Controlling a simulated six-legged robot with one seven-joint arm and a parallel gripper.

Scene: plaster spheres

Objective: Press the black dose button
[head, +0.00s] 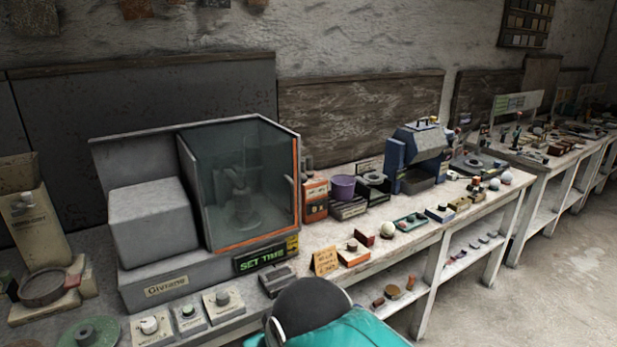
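I cannot tell for sure which control is the black dose button; no readable label marks it. Several small button boxes stand along the workbench (400,240). One is a cream and orange box (353,256) with a dark knob on top, near the front edge. Another is a white and blue box (439,214) with a dark top, further right. Three grey boxes with round knobs (187,314) stand at the front left. My teal and dark arm shows at the bottom centre and hides part of the bench front. My gripper is not in view.
A large grey machine with a glass chamber (245,185) and a lit "SET TIME" display (266,256) fills the left bench. A blue machine (417,155), a purple bowl (343,187) and a handwritten card (325,262) stand further right. The floor (545,295) at right is clear.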

